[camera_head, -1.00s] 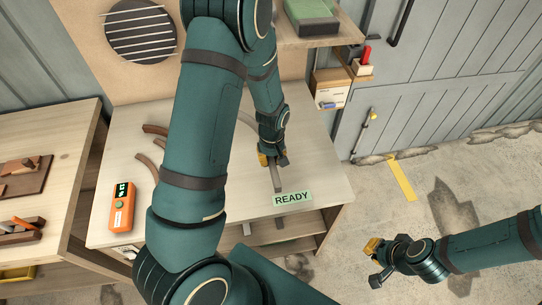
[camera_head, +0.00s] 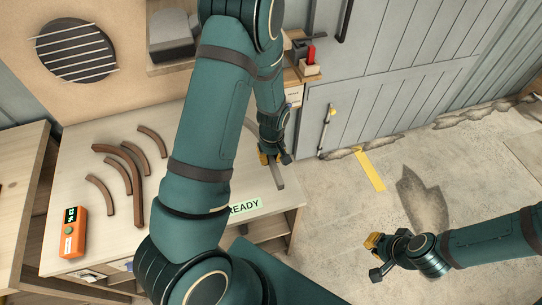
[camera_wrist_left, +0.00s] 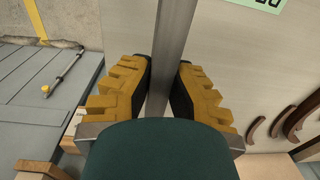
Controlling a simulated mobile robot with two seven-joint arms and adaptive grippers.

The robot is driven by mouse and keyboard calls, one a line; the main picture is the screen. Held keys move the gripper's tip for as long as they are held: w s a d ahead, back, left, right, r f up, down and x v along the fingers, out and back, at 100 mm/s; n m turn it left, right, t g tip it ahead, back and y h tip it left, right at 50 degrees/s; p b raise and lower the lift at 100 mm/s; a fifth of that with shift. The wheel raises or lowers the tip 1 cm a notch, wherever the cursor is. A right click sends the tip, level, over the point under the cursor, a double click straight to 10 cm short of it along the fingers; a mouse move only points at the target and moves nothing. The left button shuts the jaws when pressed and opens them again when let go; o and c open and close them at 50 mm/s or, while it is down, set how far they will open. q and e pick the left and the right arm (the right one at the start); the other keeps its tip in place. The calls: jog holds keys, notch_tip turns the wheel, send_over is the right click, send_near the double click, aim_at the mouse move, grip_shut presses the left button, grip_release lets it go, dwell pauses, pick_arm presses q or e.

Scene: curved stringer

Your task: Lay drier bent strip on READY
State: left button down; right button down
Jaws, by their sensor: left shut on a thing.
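My left gripper (camera_head: 272,158) is shut on a grey strip (camera_head: 277,178), close above the right part of the workbench (camera_head: 80,150). In the left wrist view the strip (camera_wrist_left: 173,45) runs between the yellow fingers and looks straight from this angle. The green READY label (camera_head: 245,206) lies at the front of the bench, its left part hidden by my arm. The strip's end is up and to the right of it. Several brown bent strips (camera_head: 137,210) lie on the left of the bench. My right gripper (camera_head: 375,259) is open and empty, over the floor.
A shelf (camera_head: 172,62) with a grey box is above the back. Grey doors (camera_head: 400,80) stand to the right, beyond open floor (camera_head: 340,215).

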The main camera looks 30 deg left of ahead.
aim_at(270, 177)
dwell(0.3)
pick_arm(q)
notch_tip(270, 177, down, 8)
jog(key=b, duration=0.6)
jog(key=shift+f+b, duration=0.1)
jog(key=shift+b, duration=0.3)
jog(key=shift+f+b, duration=0.45)
jog(key=shift+f, duration=0.3)
jog(key=c, duration=1)
grip_release()
notch_tip(270, 177, up, 12)
jog(key=shift+w+d, duration=0.1)
jog(key=shift+d, duration=0.05)
